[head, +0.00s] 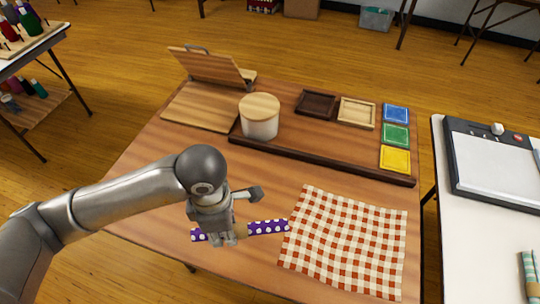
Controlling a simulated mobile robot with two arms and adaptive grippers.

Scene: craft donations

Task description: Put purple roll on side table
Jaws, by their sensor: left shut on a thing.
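The purple roll (268,227) with white dots is in the head view, over the front part of the wooden table (180,208). My left gripper (232,238) is shut on it near its middle. The fingers hide part of the roll. Its right end lies close to the checked cloth. I cannot tell whether the roll touches the table or is a little above it. My right gripper is not in view. Which surface is the side table is not clear; a white table (431,190) stands at the right and another table (22,60) at the upper left.
A red checked cloth (345,243) lies at the table's front right. Behind are a lidded pot (260,122), a dark board with trays (300,165) and an open wooden stand (200,105). A paper trimmer (495,170) and a striped roll (530,275) occupy the white table.

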